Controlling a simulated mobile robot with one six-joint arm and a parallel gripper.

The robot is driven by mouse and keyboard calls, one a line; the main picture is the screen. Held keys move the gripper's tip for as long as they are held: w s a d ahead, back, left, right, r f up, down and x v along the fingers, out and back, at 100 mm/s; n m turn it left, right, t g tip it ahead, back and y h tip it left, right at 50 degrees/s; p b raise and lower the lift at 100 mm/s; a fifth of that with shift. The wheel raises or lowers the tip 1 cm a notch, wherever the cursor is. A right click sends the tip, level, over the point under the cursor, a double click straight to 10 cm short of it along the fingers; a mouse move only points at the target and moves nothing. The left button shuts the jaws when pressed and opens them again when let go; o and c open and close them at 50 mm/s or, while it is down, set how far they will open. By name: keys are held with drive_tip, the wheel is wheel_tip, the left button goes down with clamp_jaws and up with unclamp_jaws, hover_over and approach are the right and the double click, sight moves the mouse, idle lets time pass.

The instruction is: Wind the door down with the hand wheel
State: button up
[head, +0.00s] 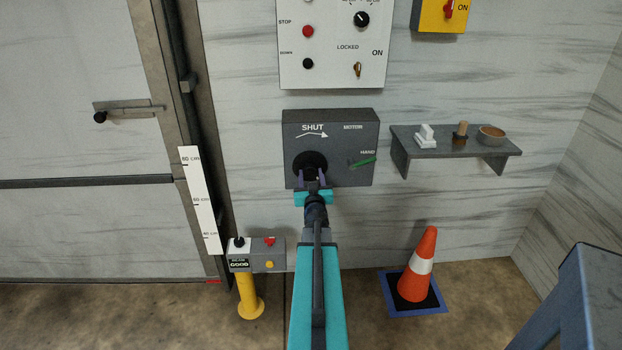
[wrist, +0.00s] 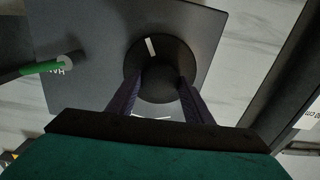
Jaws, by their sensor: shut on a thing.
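The black hand wheel (head: 306,161) is on the front of a grey box marked SHUT, with an arrow pointing right. My gripper (head: 315,177) reaches up to the wheel and is shut on its central hub. In the wrist view the two fingers of my gripper (wrist: 158,95) lie either side of the dark hub, and the wheel (wrist: 150,52) shows a white mark near its top. The green-handled lever (head: 363,162) points toward HAND. The door (head: 85,225) on the left reaches down to near the floor beside a height scale (head: 200,200).
A control panel (head: 333,45) hangs above the box. A shelf (head: 455,150) with small items is to the right. An orange cone (head: 421,265) stands on the floor below it. A yellow post (head: 249,293) with a button box stands left of my arm.

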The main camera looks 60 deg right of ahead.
drive_tip(key=shift+m, duration=1.2)
drive_tip(key=o, duration=1)
drive_tip(key=shift+o, duration=0.2)
drive_tip(key=p+v, duration=0.3)
drive_tip(key=v, duration=0.5)
drive_tip(key=shift+s+a, duration=0.2)
drive_tip(key=shift+a, duration=0.05)
